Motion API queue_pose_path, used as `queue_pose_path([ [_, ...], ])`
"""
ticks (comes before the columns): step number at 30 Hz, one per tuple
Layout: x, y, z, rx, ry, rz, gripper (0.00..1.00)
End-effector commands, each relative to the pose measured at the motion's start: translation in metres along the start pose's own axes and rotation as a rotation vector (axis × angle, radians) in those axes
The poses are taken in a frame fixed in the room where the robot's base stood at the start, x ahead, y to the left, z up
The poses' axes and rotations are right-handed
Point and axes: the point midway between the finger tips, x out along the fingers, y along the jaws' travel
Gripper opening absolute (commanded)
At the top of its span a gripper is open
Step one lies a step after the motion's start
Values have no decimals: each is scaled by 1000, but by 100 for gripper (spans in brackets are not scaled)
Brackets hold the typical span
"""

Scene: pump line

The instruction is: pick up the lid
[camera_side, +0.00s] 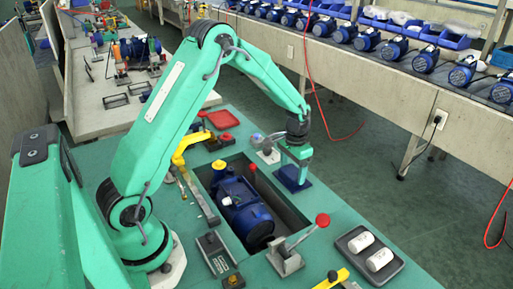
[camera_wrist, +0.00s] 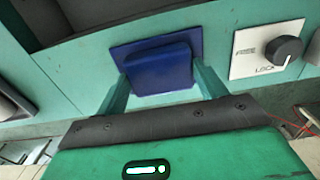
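The lid is a blue square plate with a raised block on top. It lies flat on the green table right of the pit in the side view (camera_side: 291,180), and shows at top centre in the wrist view (camera_wrist: 158,66). My gripper (camera_side: 297,163) is low over the lid, pointing down. In the wrist view its two green fingers (camera_wrist: 162,78) stand wide apart, one on either side of the raised block. The fingers look open, with no clear grip on the block. The fingertips are partly hidden behind the lid's edge, so contact is unclear.
A blue pump (camera_side: 243,207) lies in the pit left of the lid. A white plate with a dark FREE/LOCK knob (camera_wrist: 284,50) sits beside the lid. A red-knobbed lever clamp (camera_side: 290,258) and a dark tray with white cylinders (camera_side: 354,262) stand nearer the front.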

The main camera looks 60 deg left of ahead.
Motion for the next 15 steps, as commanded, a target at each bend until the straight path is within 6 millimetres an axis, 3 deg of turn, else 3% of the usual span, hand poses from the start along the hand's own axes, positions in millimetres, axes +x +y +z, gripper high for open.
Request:
queue_pose_path([
  [15, -8, 0, 0, 0, 2, 0, 47],
])
